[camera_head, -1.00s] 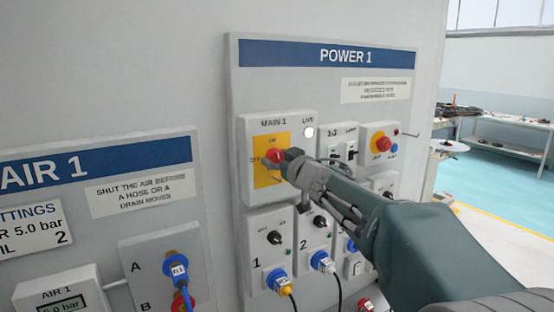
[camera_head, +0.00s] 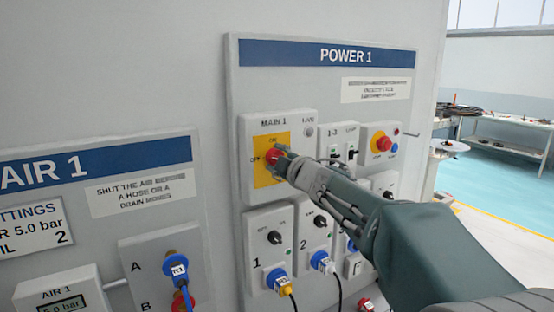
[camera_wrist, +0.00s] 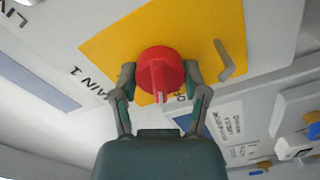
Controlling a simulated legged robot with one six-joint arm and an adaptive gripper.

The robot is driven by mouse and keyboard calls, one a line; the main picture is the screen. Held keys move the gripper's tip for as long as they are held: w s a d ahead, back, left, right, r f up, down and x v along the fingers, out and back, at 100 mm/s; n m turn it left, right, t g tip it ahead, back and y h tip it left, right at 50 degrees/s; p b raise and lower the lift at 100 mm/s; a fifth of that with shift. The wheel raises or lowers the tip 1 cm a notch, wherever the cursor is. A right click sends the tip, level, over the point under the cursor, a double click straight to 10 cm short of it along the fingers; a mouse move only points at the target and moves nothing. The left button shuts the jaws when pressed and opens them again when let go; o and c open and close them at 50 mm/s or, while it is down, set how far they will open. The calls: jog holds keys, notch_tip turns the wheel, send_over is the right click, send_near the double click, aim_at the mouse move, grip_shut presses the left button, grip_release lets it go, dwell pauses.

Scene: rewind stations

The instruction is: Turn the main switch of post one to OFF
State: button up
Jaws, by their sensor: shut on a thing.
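The main switch of post one is a red knob (camera_head: 273,157) on a yellow plate (camera_head: 264,178), on the box marked MAIN 1 under the POWER 1 header. My gripper (camera_head: 283,161) is at the knob. In the wrist view, my gripper's two fingers (camera_wrist: 160,74) stand on either side of the red knob (camera_wrist: 160,66) and are shut on it. The knob's ridge points down that picture, beside the partly hidden OFF lettering. The round LIVE lamp (camera_head: 308,131) at the box's upper right looks grey and unlit.
Breakers (camera_head: 343,153) and a red button on a yellow plate (camera_head: 381,142) sit to the right. Below are several small switches with plugged cables, such as the yellow plug (camera_head: 284,286). The AIR 1 panel (camera_head: 110,160) is at the left. A bent metal hook (camera_wrist: 231,60) shows beside the knob.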

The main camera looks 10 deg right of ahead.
jog(key=shift+f+n, duration=0.2)
jog(key=shift+n, duration=1.5)
jog(key=o, duration=1.1)
jog(key=shift+a, duration=0.15)
jog(key=shift+o, duration=0.2)
jog(key=shift+s+d+f, duration=0.15)
jog(key=shift+s+d, duration=0.05)
jog(key=shift+s, duration=0.1)
jog(key=v, duration=1.1)
jog(key=shift+r, duration=0.25)
jog(key=shift+s+a, duration=0.1)
